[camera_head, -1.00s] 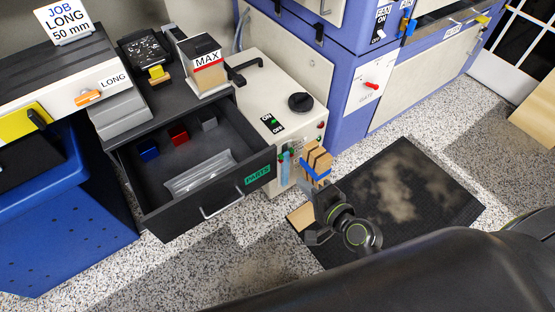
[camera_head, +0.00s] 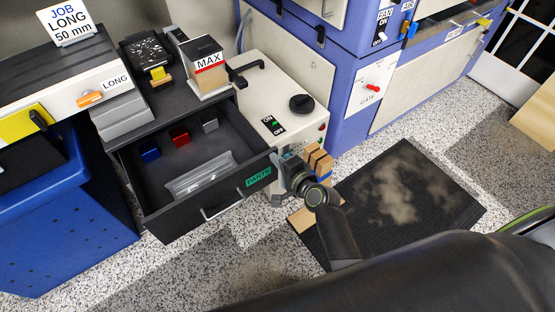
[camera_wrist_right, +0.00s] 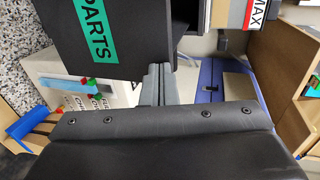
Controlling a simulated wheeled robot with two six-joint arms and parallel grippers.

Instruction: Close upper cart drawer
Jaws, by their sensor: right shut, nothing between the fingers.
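The upper cart drawer (camera_head: 200,217) is dark and pulled out, with a green PARTS label (camera_head: 258,177) and a metal bar handle (camera_head: 222,207) on its front. My right gripper (camera_head: 277,190) is beside the right end of the drawer front. In the right wrist view, its grey fingers (camera_wrist_right: 158,84) are together and empty, close to the edge of the drawer front (camera_wrist_right: 122,28). I cannot tell whether they touch it. The PARTS label also fills the left of that panel (camera_wrist_right: 92,28). My left gripper is out of view.
The drawer holds blue (camera_head: 149,151), red (camera_head: 180,136) and grey blocks (camera_head: 209,123) and a clear bag (camera_head: 200,177). A cream control box (camera_head: 285,85) stands right of the cart. A black mat (camera_head: 430,190) lies on the floor.

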